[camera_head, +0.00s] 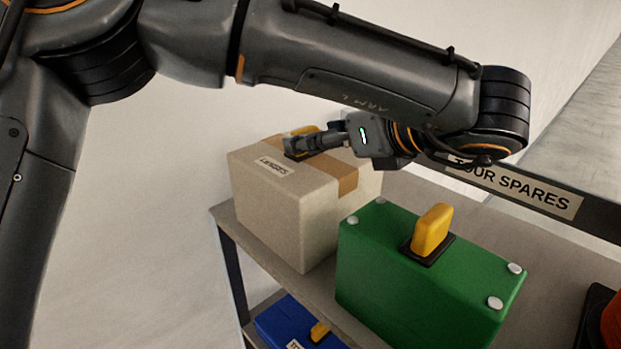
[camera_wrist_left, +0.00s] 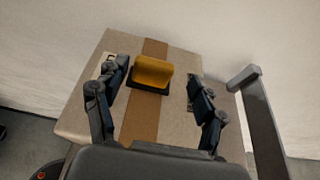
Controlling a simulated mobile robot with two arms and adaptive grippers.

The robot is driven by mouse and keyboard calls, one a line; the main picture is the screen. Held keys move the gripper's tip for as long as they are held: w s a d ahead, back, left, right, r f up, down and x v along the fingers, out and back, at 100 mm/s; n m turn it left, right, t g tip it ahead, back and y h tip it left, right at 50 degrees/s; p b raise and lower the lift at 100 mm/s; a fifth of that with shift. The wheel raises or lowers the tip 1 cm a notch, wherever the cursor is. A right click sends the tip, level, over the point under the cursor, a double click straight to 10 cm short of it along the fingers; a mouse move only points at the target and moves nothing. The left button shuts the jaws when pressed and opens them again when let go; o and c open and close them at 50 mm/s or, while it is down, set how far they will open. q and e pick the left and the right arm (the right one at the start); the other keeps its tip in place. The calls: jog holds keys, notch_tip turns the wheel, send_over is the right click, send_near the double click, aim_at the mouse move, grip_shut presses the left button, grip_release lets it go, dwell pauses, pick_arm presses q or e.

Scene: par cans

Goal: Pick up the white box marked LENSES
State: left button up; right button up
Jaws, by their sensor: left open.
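The box marked LENSES (camera_head: 285,205) is pale off-white to beige with a brown tape strip, and stands on the upper shelf at the left end. Its label lies on top near the left edge. A yellow handle (camera_wrist_left: 153,72) on a dark base sits on its lid; in the head view my gripper partly hides it. My left gripper (camera_head: 303,143) is at the lid, around the handle. In the left wrist view its open fingers (camera_wrist_left: 158,75) stand on either side of the handle, with gaps to both. My right gripper is not in view.
A green case (camera_head: 420,275) with a yellow handle stands close to the right of the box. A blue case (camera_head: 285,325) is on the lower shelf. A rail labelled TOUR SPARES (camera_head: 515,190) runs behind. An orange and black object (camera_head: 610,320) is at far right.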

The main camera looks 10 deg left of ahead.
pick_arm(q)
jog(key=shift+w+a+f+p, duration=0.1)
jog(key=shift+w+a+p, duration=0.2)
jog(key=shift+a, duration=0.25)
jog(key=shift+w+a+f+p, duration=0.1)
jog(key=shift+w+a+p, duration=0.05)
jog(key=shift+a+p, duration=0.3)
jog(key=shift+s+a+f, duration=0.2)
jog(key=shift+a, duration=0.45)
jog(key=shift+w+d, duration=0.1)
jog(key=shift+d, duration=0.05)
jog(key=shift+w+d+f, duration=0.1)
jog(key=shift+w+d, duration=0.05)
jog(key=shift+w, duration=0.05)
jog(key=c, duration=1)
jog(key=shift+s, duration=0.1)
grip_shut()
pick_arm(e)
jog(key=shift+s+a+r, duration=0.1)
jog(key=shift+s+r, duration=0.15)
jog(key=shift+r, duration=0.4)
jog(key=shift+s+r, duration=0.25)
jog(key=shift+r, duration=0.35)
